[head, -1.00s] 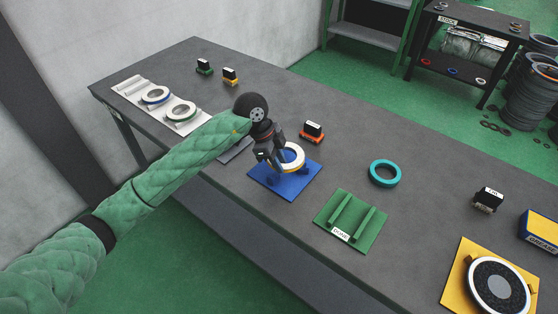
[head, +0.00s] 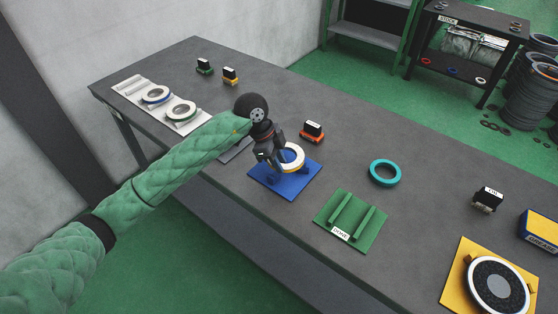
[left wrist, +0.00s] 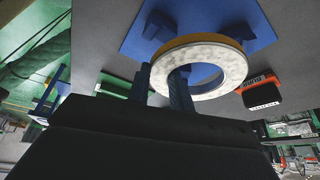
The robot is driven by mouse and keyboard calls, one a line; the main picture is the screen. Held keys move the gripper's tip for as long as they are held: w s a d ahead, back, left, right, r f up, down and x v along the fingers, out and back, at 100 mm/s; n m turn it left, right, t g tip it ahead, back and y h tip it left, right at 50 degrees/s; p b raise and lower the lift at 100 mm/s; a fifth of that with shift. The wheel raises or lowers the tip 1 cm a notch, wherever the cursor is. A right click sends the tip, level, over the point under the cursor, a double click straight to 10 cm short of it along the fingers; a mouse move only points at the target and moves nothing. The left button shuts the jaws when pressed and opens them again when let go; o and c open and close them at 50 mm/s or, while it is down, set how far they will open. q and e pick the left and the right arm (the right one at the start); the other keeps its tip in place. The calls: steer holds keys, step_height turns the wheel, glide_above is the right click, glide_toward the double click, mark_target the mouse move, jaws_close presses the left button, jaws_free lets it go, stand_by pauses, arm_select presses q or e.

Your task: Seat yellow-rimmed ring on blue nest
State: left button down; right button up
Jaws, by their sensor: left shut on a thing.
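The yellow-rimmed ring (head: 292,156) has a white face, and its yellow rim shows in the left wrist view (left wrist: 216,69). My left gripper (head: 272,162) is shut on the near left side of the ring; its fingers also show in the left wrist view (left wrist: 162,88). The ring is over the blue nest (head: 287,188), a blue square plate with raised blue parts, which also shows in the left wrist view (left wrist: 138,38). I cannot tell whether the ring touches the nest. My right gripper is not in view.
A green rack plate (head: 349,222) and a teal ring (head: 384,172) lie to the right. An orange-based block (head: 312,131) stands just behind the nest. A pale tray (head: 128,90) with two rings is at the far left. A yellow plate (head: 456,285) is at front right.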

arm_select(q)
steer(key=shift+f, duration=0.3)
stand_by(0.5)
steer(key=shift+p, duration=0.3)
stand_by(1.6)
steer(key=shift+f, duration=0.3)
stand_by(0.8)
steer(key=shift+p, duration=0.3)
stand_by(1.6)
steer(key=shift+f, duration=0.65)
stand_by(0.9)
steer(key=c, duration=1.2)
jaws_free()
steer(key=shift+o, duration=0.2)
steer(key=shift+f+b, duration=0.1)
steer(key=shift+b, duration=0.2)
